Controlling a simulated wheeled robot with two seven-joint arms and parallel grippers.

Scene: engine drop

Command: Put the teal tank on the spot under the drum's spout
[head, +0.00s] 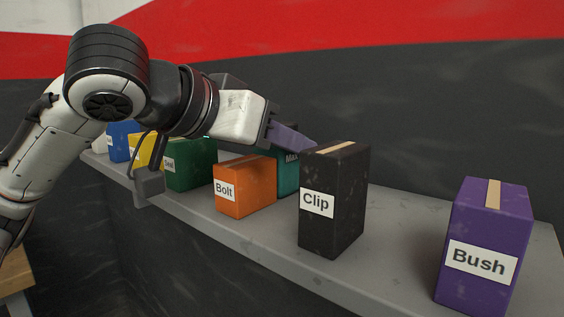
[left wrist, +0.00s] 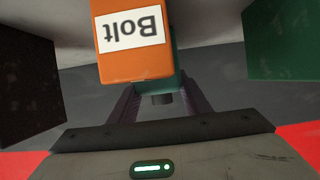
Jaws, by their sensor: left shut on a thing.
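The teal tank (head: 289,173) stands on the shelf behind the orange Bolt box, with part of its "MAX" marking showing. Much of it is hidden by the Bolt and Clip boxes. My left gripper (head: 295,140) reaches over the boxes from the left and is shut on the tank's upper part. In the left wrist view, the tank (left wrist: 176,84) shows between the two fingers, with a dark cap-like part (left wrist: 162,99) below it. The drum, its spout and the spot under it are not in view. My right gripper is not in view.
The grey shelf (head: 400,225) also holds the orange Bolt box (head: 258,190), black Clip box (head: 345,190), purple Bush box (head: 495,220), green box (head: 193,170), and yellow and blue boxes (head: 120,140) at left. Bolt and Clip stand close to the tank. Shelf between Clip and Bush is clear.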

